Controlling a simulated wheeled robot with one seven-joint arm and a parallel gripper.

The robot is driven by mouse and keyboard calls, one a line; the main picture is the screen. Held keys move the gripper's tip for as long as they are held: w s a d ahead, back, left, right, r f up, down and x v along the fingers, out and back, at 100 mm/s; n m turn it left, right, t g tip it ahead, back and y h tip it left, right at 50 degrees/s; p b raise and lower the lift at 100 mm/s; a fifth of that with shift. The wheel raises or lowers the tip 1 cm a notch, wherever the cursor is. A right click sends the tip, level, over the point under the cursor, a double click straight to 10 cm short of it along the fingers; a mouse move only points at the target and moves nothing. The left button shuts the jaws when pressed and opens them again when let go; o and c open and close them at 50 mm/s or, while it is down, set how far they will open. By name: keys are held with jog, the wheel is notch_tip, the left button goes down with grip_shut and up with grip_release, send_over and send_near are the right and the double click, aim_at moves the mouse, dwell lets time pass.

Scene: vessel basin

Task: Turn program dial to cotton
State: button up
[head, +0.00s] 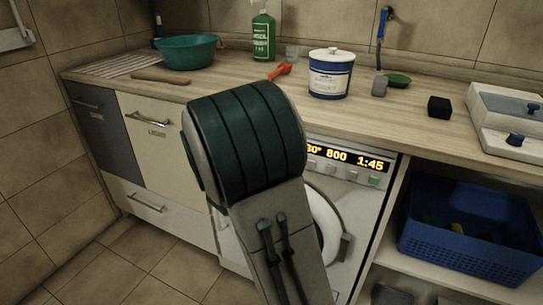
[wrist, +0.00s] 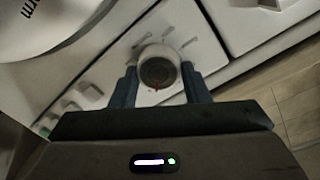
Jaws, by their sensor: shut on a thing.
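The washing machine (head: 360,190) stands under the counter, its display (head: 345,158) lit with a partly covered "0° 800 1:45". My arm covers the left part of its front panel in the head view, so the program dial is hidden there. In the wrist view the program dial (wrist: 158,68) is a round light knob with a dark face and a small red mark at its lower edge in the picture. My gripper (wrist: 158,88) has one blue finger on each side of the dial and is shut on it. Labels around the dial are too blurred to read.
The counter (head: 225,92) above holds a teal basin (head: 187,52), a green bottle (head: 263,36), a white-and-blue tub (head: 331,74) and a red item (head: 280,71). A blue crate (head: 470,258) sits on the shelf to the right. Drawers (head: 150,140) are at left.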

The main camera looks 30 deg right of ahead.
dwell(0.3)
jog(key=o, duration=1)
jog(key=p+v, duration=0.2)
jog(key=v, duration=1.2)
jog(key=shift+f, duration=0.1)
